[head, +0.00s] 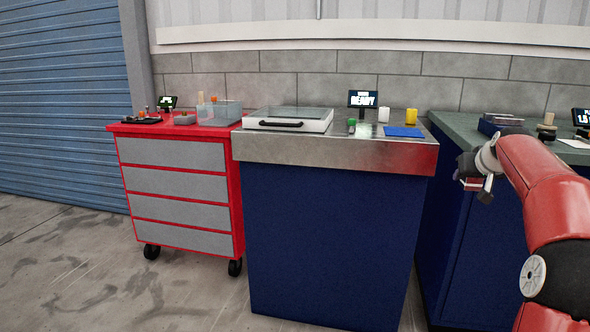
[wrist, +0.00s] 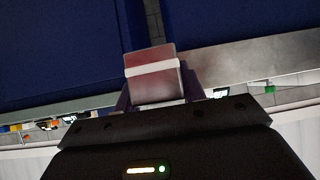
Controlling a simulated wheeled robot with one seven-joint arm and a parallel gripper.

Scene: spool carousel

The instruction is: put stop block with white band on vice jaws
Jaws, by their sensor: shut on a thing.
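My gripper (head: 476,184) is at the right of the head view, in front of the green-topped bench. It is shut on the stop block with white band (wrist: 151,88). In the wrist view the block is a reddish-grey box with a white band across it, between the fingers. In the head view only a small reddish part of it shows. A low dark blue and grey thing that looks like the vice (head: 490,128) sits on the green-topped bench, beyond my gripper. My arm partly covers that bench, and the jaw gap cannot be made out.
The green-topped bench (head: 455,126) also bears round knobbed parts (head: 546,132) and a display. Left of it, a steel-topped blue bench (head: 345,145) bears a lidded case (head: 289,120), white and yellow cylinders and a blue mat (head: 404,132). A red drawer cart (head: 128,175) stands farther left. The floor at left is clear.

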